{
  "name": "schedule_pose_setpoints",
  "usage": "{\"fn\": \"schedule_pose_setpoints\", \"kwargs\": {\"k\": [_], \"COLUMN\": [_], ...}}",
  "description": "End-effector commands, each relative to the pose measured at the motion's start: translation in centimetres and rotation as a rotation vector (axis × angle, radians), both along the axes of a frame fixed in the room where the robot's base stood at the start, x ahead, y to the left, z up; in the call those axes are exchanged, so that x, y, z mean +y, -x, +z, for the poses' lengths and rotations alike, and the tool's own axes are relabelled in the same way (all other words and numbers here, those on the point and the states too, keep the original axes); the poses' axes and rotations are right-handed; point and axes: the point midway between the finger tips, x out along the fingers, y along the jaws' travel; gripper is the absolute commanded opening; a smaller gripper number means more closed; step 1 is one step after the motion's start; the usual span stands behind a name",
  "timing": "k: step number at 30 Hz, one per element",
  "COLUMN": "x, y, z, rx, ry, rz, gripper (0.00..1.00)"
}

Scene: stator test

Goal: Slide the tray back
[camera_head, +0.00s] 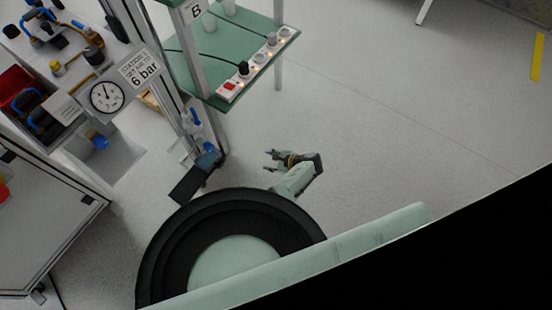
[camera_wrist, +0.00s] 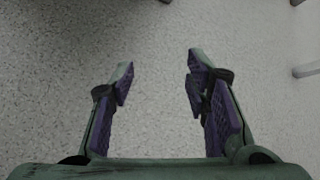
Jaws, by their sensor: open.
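My gripper (camera_head: 269,160) is in the middle of the head view, over bare grey floor, with its fingers pointing left. In the wrist view my gripper (camera_wrist: 160,82) is open, with its two purple-padded fingers wide apart and only speckled floor between them. I cannot make out for certain which thing is the tray. A dark flat plate (camera_head: 194,185) sits at the foot of a metal post, left of my gripper and apart from it. My gripper touches nothing that I can see.
A green shelf (camera_head: 190,75) with a power strip (camera_head: 255,65) and a "B" sign (camera_head: 196,11) stands above. At left are a pressure gauge (camera_head: 107,96), a "6 bar" sign (camera_head: 140,69) and a red bin (camera_head: 17,88). The floor to the right is clear.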

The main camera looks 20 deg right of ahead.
Motion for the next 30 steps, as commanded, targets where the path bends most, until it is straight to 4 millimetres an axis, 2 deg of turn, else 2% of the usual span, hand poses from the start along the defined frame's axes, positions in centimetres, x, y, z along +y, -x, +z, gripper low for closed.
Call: {"fn": "schedule_pose_setpoints", "kwargs": {"k": [6, 22, 26, 29, 30], "x": [-1.1, -1.3, -2.9, -6.3, -8.1], "y": [-0.7, -0.7, 0.7, 3.0, 3.9], "z": [0.7, 0.6, -1.7, -4.7, -5.7], "rx": [-0.011, -0.006, 0.066, 0.162, 0.197], "ry": [0.066, 0.082, 0.213, 0.461, 0.589], "rz": [0.032, 0.036, 0.069, 0.141, 0.187], "gripper": [0.43, 0.43, 0.43, 0.43, 0.43]}}
